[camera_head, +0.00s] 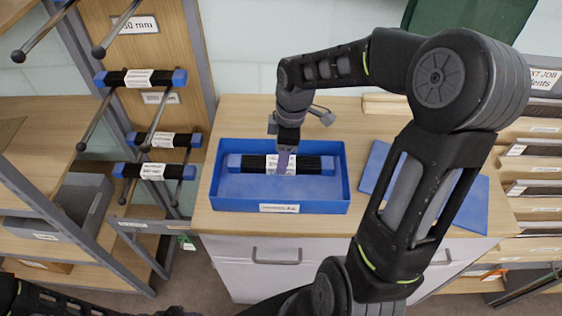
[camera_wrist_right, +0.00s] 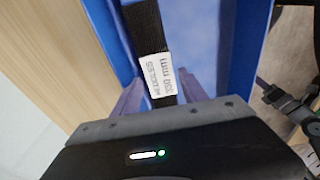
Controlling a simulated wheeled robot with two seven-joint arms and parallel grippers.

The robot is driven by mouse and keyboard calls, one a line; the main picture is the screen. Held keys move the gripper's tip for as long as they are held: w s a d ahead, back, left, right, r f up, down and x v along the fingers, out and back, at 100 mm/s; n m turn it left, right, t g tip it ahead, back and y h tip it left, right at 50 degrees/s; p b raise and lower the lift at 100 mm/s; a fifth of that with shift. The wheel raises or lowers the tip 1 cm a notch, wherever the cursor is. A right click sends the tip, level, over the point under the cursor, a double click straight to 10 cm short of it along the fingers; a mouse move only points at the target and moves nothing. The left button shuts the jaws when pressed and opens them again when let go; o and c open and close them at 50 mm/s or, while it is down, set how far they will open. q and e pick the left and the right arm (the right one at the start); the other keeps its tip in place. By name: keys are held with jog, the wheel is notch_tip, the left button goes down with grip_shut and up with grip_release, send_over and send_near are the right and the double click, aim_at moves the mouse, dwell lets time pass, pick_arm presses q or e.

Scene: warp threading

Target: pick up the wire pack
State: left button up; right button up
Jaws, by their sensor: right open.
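The wire pack (camera_head: 254,163) is a black bundle with blue ends and a white label. It lies lengthwise in the blue tray (camera_head: 279,207) on the wooden counter. My right gripper (camera_head: 285,163) points down over the pack's middle, at the label. In the right wrist view the pack (camera_wrist_right: 146,30) runs between the two open fingers of my right gripper (camera_wrist_right: 161,96), one on each side. I cannot tell whether the fingers touch it. My left gripper is not in view; only part of my left arm shows at the bottom left.
Similar packs hang on rack rods at the left, such as one near the top (camera_head: 140,78). A flat blue sheet (camera_head: 462,205) lies on the counter (camera_head: 228,110) right of the tray. Shelves with labelled slots stand at the far right.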

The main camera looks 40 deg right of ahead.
jog(key=shift+a+f, duration=0.1)
jog(key=shift+f, duration=0.7)
grip_shut()
dwell(0.3)
